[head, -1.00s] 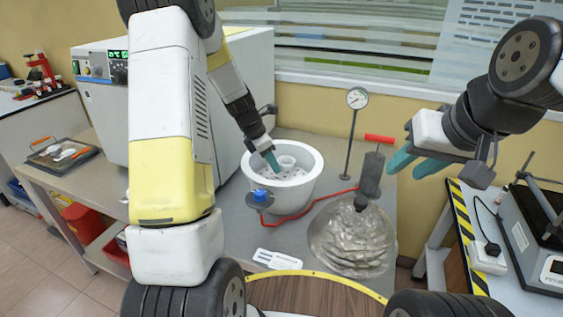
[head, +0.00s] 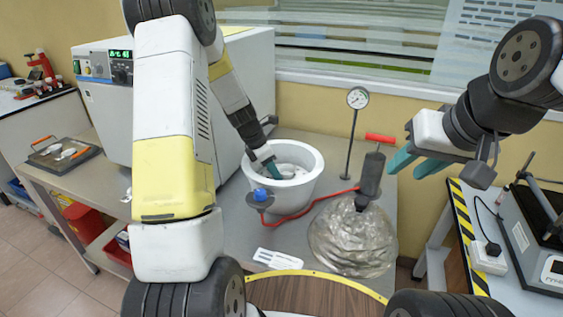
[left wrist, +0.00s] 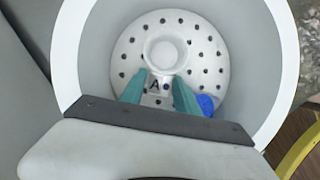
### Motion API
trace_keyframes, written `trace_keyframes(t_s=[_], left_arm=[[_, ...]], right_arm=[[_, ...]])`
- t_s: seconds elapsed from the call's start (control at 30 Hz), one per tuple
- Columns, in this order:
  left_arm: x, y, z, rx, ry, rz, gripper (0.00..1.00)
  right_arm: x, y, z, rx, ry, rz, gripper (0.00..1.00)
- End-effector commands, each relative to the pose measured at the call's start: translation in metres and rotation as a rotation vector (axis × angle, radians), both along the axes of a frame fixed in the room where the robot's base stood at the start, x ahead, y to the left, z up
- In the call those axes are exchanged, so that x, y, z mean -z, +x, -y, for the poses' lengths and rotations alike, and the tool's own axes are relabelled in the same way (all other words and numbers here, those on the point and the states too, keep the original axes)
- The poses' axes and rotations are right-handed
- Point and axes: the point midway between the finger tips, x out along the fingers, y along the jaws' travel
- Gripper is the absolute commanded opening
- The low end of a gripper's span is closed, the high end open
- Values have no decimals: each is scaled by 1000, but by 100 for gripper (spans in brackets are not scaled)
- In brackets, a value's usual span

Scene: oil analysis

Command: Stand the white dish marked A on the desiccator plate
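The white dish marked A (left wrist: 165,48) is inside the white desiccator bowl (head: 311,191), over the perforated plate (left wrist: 206,50). Its tab with the letter A points toward my wrist. Whether the dish's underside touches the plate cannot be told. In the head view my left gripper (head: 272,171) partly hides behind the bowl's rim. My right gripper (head: 412,164) is open and empty, right of the bowl and above the table.
A clear dome lid (head: 350,240) with a dark knob stands right of the bowl. A white oven (head: 105,95) and a tray with white dishes (head: 62,152) stand left.

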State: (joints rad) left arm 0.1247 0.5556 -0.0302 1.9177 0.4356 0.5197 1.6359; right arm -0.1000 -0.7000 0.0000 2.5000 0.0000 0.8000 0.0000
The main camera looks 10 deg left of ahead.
Motion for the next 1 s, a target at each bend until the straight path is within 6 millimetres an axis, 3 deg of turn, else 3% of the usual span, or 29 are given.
trace_keyframes(t_s=[0.5,0.77,0.87,1.0], left_arm=[[-89,-19,-30,-1,1,4,37],[-115,-27,-36,22,6,14,37],[-133,-39,-32,121,34,63,37],[-174,-73,-18,401,121,200,37]], right_arm=[[0,0,0,0,0,0,36],[0,0,0,0,0,0,36],[0,0,0,0,0,0,36],[0,0,0,0,0,0,36]])
